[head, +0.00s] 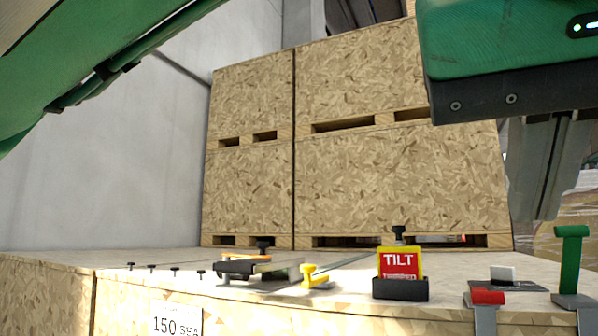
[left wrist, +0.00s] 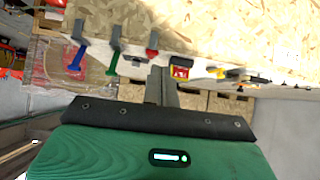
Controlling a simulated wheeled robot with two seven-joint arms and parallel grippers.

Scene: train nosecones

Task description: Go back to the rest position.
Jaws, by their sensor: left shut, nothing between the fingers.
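My left gripper (head: 537,215) hangs in the upper right of the head view, fingers pointing down. Its grey fingers are together with nothing between them. They are above and behind the right part of the worktop, apart from the things on it. In the left wrist view, the gripper (left wrist: 161,75) shows its fingers against the worktop's edge, beside the red and yellow TILT box (left wrist: 181,69). My green arm crosses the upper left of the head view. My right gripper is in neither view.
The chipboard worktop (head: 60,258) carries the TILT box (head: 400,264), a yellow part (head: 314,277), a black and orange tool (head: 236,268), a red-tipped lever (head: 488,297) and a green handle (head: 572,262). Stacked chipboard crates (head: 390,180) stand behind. A blue handle (left wrist: 76,60) shows in the wrist view.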

